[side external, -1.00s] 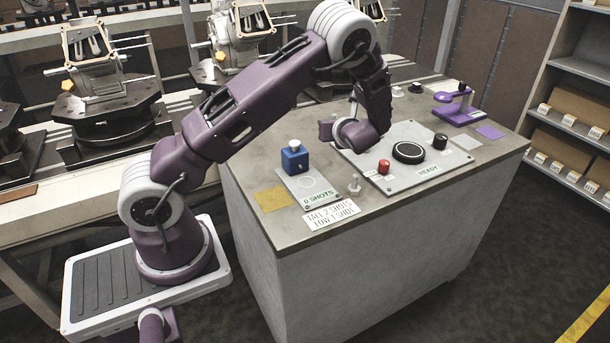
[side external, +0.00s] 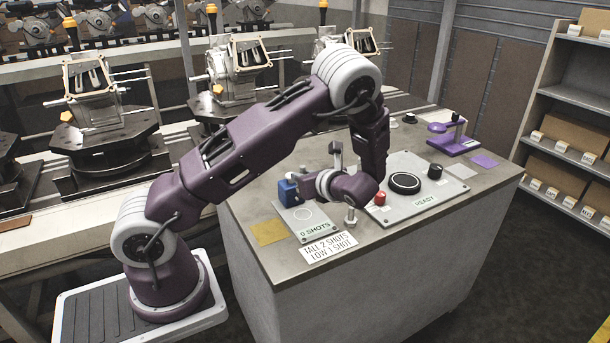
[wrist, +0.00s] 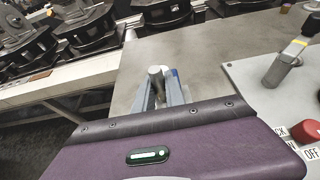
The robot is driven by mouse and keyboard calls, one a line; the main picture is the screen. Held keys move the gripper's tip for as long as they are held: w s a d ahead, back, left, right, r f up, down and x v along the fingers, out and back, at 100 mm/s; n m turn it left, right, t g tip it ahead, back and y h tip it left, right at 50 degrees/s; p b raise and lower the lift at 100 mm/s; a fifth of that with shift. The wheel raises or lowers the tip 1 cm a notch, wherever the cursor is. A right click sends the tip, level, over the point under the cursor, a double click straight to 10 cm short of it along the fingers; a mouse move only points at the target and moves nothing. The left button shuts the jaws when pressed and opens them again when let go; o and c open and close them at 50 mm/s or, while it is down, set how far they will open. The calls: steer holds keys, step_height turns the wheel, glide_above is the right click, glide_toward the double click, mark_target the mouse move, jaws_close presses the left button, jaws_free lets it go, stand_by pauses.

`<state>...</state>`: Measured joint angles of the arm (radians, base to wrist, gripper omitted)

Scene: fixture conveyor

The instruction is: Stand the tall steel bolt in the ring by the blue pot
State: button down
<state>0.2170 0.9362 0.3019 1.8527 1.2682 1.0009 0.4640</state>
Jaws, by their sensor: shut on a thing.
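The blue pot (side external: 287,193) stands at the back of a light plate marked "0 SHOTS" (side external: 317,231). A thin ring outline (side external: 303,214) lies in front of it, with nothing seen standing in it. My gripper (wrist: 158,92) is shut on a grey steel bolt (wrist: 156,84), its round head toward the top of the wrist view. In the side view my gripper (side external: 304,188) is beside the pot; the held bolt is hard to make out there. A patch of blue (wrist: 172,76) shows just behind the bolt in the wrist view.
Another, short bolt (side external: 350,215) stands on the bench just in front of my wrist. The control panel (side external: 395,213) with a red button (side external: 380,198), black dial (side external: 405,184) and upright lever (wrist: 286,58) is to the right. A yellow patch (side external: 269,232) lies left.

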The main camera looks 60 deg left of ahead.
mark_target(296, 199)
steer(key=shift+f, duration=3.3)
steer(key=shift+f, duration=0.6)
steer(key=c, duration=1.3)
jaws_free()
steer(key=v, duration=0.7)
steer(key=shift+d, duration=0.1)
